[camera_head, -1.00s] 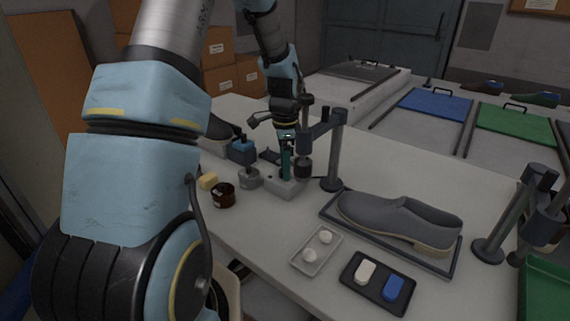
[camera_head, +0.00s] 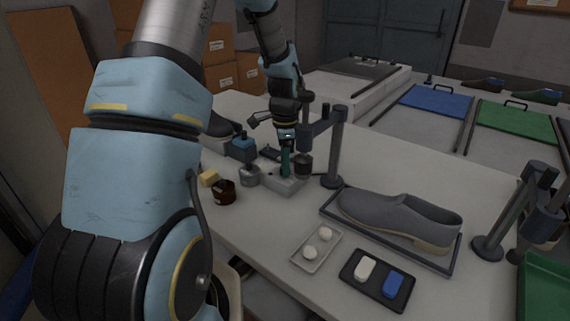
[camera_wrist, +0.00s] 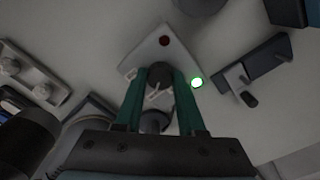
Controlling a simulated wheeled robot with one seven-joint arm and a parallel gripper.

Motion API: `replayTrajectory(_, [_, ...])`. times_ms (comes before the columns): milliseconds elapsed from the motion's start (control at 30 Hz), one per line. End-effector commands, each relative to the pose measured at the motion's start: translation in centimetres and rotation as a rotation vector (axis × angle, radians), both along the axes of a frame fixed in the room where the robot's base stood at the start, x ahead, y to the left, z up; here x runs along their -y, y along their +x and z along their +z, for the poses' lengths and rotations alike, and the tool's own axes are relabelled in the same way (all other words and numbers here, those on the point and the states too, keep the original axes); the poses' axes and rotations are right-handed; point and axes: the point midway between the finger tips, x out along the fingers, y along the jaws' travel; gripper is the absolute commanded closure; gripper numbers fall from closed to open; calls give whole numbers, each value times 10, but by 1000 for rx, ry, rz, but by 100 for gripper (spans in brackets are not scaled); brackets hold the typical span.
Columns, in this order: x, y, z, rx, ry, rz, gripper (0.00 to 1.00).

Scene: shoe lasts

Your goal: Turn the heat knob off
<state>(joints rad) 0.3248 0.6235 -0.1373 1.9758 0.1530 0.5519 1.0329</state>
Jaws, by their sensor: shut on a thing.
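The heat knob (camera_wrist: 160,75) is a round, dark knob on a pale grey unit (camera_wrist: 138,58), seen in the wrist view. A white pointer mark shows on or by the knob. A dark red dot sits on the unit, and a bright green light glows by its right side. My gripper (camera_wrist: 161,88) has its green fingers on both sides of the knob and is shut on it. In the head view my gripper (camera_head: 285,162) points down onto the grey unit (camera_head: 283,187); the knob is hidden there by the fingers.
A dark post with an arm (camera_head: 335,150) stands close right of my gripper. A grey shoe (camera_head: 400,217) and small trays (camera_head: 318,243) lie to the right.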

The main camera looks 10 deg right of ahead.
Motion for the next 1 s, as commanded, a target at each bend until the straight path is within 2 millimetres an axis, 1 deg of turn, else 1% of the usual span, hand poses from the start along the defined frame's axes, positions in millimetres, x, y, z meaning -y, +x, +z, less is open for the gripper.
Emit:
replayTrajectory(333, [0,0,0,-1,0,10,100])
replayTrajectory(533, [0,0,0,0,1,71,100])
replayTrajectory(767, [1,0,0,1,0,233,100])
replayTrajectory(1000, [1,0,0,0,0,459,100])
